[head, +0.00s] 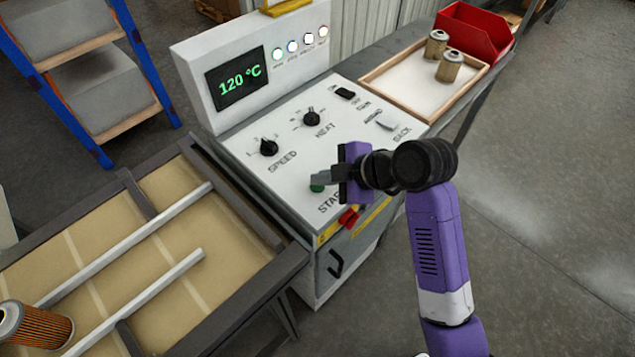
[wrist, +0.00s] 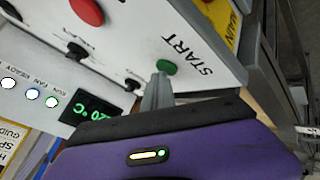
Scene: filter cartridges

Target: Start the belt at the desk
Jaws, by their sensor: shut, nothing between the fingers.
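The desk's sloped white control panel (head: 262,195) is in the middle of the head view. Its green START button (head: 317,187) is near the front left corner, partly covered by my gripper. In the wrist view the green button (wrist: 167,67) shows just beyond the fingertips. My gripper (head: 318,178) is shut and empty, its fingertips over or beside the button; the wrist view shows the shut fingers (wrist: 160,85) close to it. I cannot tell whether they touch it. The belt (head: 180,190), with two pale guide rails, lies at the left. A filter cartridge (head: 38,325) lies at its near end.
The panel has a SPEED knob (head: 268,147), a HEAT knob (head: 312,116) and switches. A display (head: 238,80) reads 120 °C. A red button (wrist: 87,10) shows in the wrist view. A tray (head: 400,85) with two cartridges and a red bin (head: 470,35) stand behind.

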